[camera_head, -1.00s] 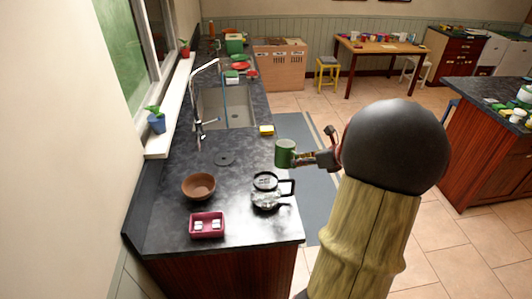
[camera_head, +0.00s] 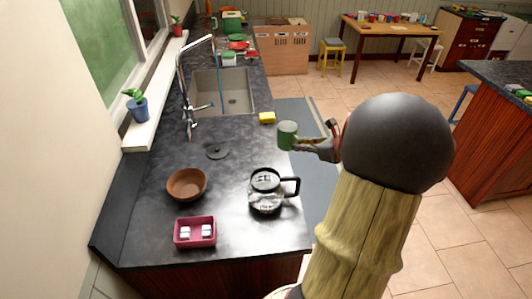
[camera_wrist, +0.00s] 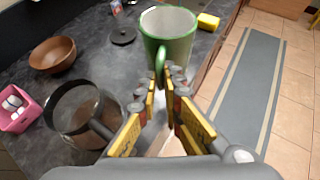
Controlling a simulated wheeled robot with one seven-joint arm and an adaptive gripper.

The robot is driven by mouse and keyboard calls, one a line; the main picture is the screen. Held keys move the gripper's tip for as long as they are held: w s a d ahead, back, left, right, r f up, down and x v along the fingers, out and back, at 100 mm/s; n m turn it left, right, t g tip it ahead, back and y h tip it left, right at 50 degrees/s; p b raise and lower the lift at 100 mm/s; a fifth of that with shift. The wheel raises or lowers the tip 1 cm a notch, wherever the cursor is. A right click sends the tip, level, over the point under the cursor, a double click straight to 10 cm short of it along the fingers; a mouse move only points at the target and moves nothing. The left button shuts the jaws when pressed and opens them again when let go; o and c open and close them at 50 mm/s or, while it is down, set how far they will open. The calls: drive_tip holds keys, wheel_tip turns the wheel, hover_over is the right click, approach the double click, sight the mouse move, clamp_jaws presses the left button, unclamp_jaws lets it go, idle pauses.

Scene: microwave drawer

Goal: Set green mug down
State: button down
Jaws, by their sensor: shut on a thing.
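The green mug (camera_head: 287,135) is upright in my gripper (camera_head: 302,144), near the right edge of the dark countertop (camera_head: 230,231). The wrist view shows the mug (camera_wrist: 168,32) with a pale inside and green rim, its handle between the fingers of my gripper (camera_wrist: 165,80). The fingers are shut on the handle. The mug looks held above the counter's edge; the exact gap below it is hard to tell.
A glass coffee pot (camera_head: 265,192) stands near the mug on the counter. A brown bowl (camera_head: 187,185), a pink tray (camera_head: 195,232) with white pieces, a dark disc (camera_head: 217,151) and a yellow sponge (camera_head: 267,118) are around it. The sink (camera_head: 222,91) lies beyond. Bare counter lies between the disc and the mug.

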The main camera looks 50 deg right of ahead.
sight(284, 142)
drive_tip(key=x, duration=0.3)
drive_tip(key=b+x, duration=0.1)
drive_tip(key=x, duration=0.3)
drive_tip(key=d+b+x, duration=0.1)
drive_tip(key=x, duration=0.3)
drive_tip(key=shift+w+d+r, duration=0.1)
drive_tip(key=shift+w+r, duration=0.05)
drive_tip(key=shift+r, duration=0.05)
drive_tip(key=w+f, duration=0.2)
drive_tip(key=w+d+f+b, duration=0.1)
drive_tip(key=w+f, duration=0.1)
drive_tip(key=shift+f, duration=0.4)
drive_tip(key=shift+w+f+b, duration=0.1)
drive_tip(key=shift+f+b, duration=0.35)
drive_tip(key=shift+f, duration=1.25)
drive_tip(key=shift+f, duration=0.1)
drive_tip(key=c, duration=2)
unclamp_jaws()
drive_tip(key=shift+o, duration=0.2)
